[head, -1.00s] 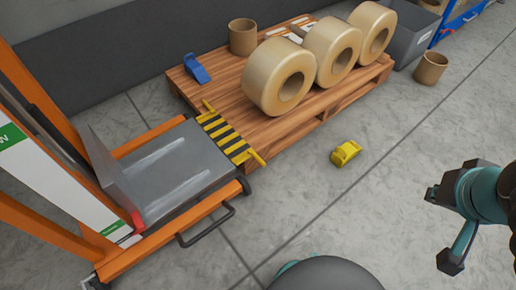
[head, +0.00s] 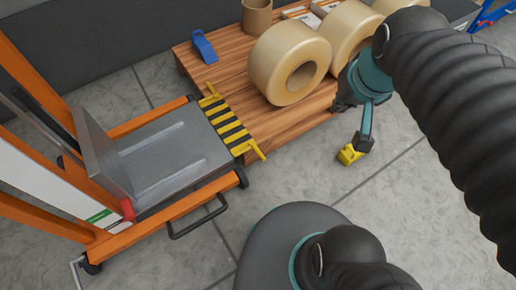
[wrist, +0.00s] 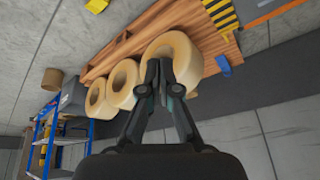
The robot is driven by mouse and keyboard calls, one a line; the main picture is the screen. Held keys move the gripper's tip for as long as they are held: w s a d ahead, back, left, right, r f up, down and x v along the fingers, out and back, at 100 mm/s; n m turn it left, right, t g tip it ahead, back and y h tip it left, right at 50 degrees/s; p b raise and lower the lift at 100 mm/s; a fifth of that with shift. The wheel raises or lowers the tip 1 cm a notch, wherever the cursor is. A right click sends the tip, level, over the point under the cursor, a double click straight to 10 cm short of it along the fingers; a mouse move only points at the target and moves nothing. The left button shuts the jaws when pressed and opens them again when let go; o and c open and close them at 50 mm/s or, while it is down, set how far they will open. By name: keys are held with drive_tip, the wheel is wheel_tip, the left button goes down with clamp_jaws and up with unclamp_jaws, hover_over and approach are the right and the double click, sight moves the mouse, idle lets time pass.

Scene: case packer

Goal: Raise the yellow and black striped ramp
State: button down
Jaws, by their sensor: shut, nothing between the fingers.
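The yellow and black striped ramp (head: 231,125) lies between the grey lift platform and the wooden pallet, its far edge resting on the pallet. It has a yellow handle sticking out at each end. It also shows at the top of the wrist view (wrist: 221,14), partly cut off. My gripper (wrist: 162,92) is shut and empty, with the tape rolls behind it in the wrist view. In the head view my gripper (head: 345,100) is by the front edge of the pallet, right of the ramp and apart from it; its fingertips are hard to make out.
The orange lift truck (head: 140,235) with its grey platform (head: 170,160) stands at left. The wooden pallet (head: 290,125) carries large tape rolls (head: 265,65), a brown core (head: 257,17) and a blue tape dispenser (head: 203,46). A yellow dispenser (head: 348,155) lies on the floor, partly near my arm.

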drive_tip(key=w+a+f+m+g+y+b, duration=0.1)
drive_tip(key=w+a+f+m+g+b, duration=0.15)
drive_tip(key=w+f, duration=0.65)
drive_tip(key=w+a+f+m+g+y+b, duration=0.1)
drive_tip(key=w+f+m+g+y, duration=0.15)
drive_tip(key=w+f, duration=0.65)
drive_tip(key=w+a+f+m+g+y+b, duration=0.1)
drive_tip(key=w+a+f+m+g+b, duration=0.15)
drive_tip(key=f, duration=1.25)
drive_tip(key=w+a+f+m+g+y+b, duration=0.1)
drive_tip(key=w+f+m+g, duration=0.2)
drive_tip(key=f, duration=1.2)
drive_tip(key=s+a+f+t, duration=0.25)
drive_tip(key=a+f, duration=0.25)
drive_tip(key=f, duration=0.3)
drive_tip(key=shift+g, duration=0.5)
drive_tip(key=shift+s+a+r, duration=0.25)
drive_tip(key=shift+r, duration=0.3)
drive_tip(key=shift+s+a+r, duration=0.25)
drive_tip(key=shift+a+r, duration=0.05)
drive_tip(key=shift+r, duration=0.3)
drive_tip(key=shift+s+a+r, duration=0.25)
drive_tip(key=shift+r, duration=0.3)
drive_tip(key=shift+d+r, duration=0.1)
drive_tip(key=shift+r, duration=0.1)
